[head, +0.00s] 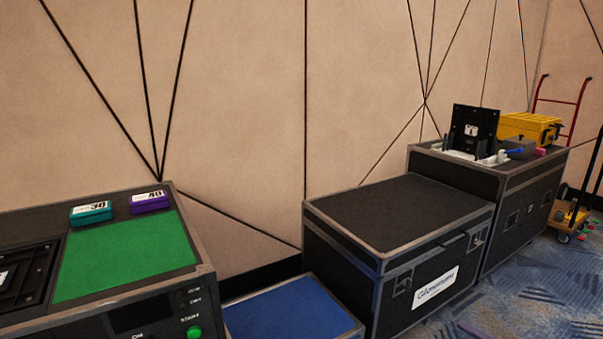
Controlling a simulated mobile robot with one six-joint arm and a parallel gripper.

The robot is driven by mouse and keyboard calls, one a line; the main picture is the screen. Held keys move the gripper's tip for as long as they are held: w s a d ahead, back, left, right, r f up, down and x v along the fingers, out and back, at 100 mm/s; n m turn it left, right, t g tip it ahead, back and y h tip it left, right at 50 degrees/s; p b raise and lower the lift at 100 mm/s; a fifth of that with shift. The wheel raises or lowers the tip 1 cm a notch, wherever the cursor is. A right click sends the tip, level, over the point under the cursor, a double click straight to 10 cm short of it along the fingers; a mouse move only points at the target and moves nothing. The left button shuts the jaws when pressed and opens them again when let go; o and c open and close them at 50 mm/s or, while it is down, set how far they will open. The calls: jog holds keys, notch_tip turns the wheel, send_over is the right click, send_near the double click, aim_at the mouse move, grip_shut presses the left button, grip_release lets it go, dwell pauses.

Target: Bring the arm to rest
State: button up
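My arm and my gripper do not show in the head view, so whether the gripper is open or shut is not shown. In front at the left stands a black case with a green mat (128,254) on its top. A teal box marked 30 (91,213) and a purple box marked 40 (150,201) lie at the mat's back edge. A green button (194,332) is on the case's front panel.
A blue-topped block (293,312) stands low beside a black flight case (398,212) with a clear top. The far case (520,190) bears a black upright panel (472,130) and a yellow toolbox (529,127). A red hand truck (568,103) stands behind. Patterned carpet (510,300) is open at lower right.

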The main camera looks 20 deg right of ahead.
jog(key=w+a+r+n+g+y+p, duration=0.2)
jog(key=w+a+y+p, duration=0.15)
jog(key=w+a, duration=0.45)
jog(key=w+a+r+n+g+y+p, duration=0.15)
jog(key=w+a+p, duration=0.3)
jog(key=a, duration=0.75)
jog(key=a+f+n+g+y+p, duration=0.25)
jog(key=a+g+p, duration=0.5)
jog(key=a, duration=1.35)
jog(key=s+a+f+n+g+h+p, duration=0.35)
jog(key=s+a+n+g+p, duration=0.25)
jog(key=s+a+g+p, duration=0.8)
jog(key=s+d+f+n+t+h, duration=0.25)
jog(key=s+h, duration=0.45)
jog(key=s, duration=0.7)
jog(key=d+h, duration=0.1)
jog(key=w+d+f+h, duration=0.1)
jog(key=d, duration=0.3)
jog(key=shift+w+d+f+h, duration=0.15)
jog(key=shift+d+h, duration=0.1)
jog(key=shift+h, duration=0.15)
